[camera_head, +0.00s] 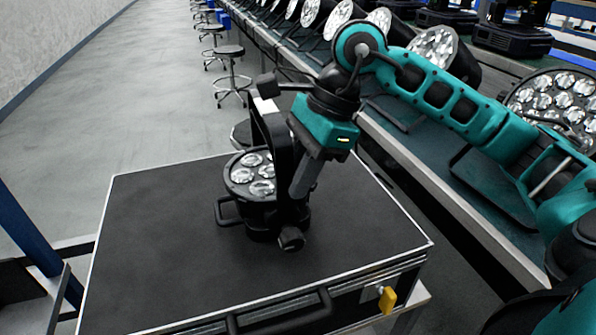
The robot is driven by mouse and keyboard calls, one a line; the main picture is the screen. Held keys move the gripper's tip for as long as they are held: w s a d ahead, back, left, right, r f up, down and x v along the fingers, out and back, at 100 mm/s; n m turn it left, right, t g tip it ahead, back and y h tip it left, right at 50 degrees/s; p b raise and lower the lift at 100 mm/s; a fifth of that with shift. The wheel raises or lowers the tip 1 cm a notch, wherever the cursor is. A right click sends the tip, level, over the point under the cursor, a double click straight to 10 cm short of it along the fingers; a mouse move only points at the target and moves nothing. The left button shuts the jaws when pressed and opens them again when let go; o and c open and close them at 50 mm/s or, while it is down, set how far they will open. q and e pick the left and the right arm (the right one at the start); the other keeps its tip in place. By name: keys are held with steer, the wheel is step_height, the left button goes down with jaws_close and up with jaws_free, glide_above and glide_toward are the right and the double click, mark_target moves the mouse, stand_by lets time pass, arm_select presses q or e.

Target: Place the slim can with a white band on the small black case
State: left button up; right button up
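The black case (150,250) has a flat dark top with pale metal edges and fills the lower middle of the view. The slim can (240,199), a black par light with several round lenses facing up, is over the middle of its top. A small white patch shows high on its black bracket. The can looks upright and at the case top; whether its base fully touches is hard to tell. My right gripper (302,190) reaches down onto the bracket at the can's right side and appears shut on it. The far finger is hidden. My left gripper is not in view.
A long dark-topped bench (455,215) with rows of par lights runs along the right and back. Several black stools (230,54) stand on the grey floor. The case has a front handle (282,318) and a yellow tag (387,300). Its left top is clear.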

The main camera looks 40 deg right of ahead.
steer(key=shift+o, duration=1)
arm_select(q)
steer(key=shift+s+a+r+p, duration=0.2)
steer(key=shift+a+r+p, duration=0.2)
steer(key=shift+p, duration=0.6)
arm_select(e)
steer(key=v, duration=1.2)
steer(key=shift+r, duration=0.1)
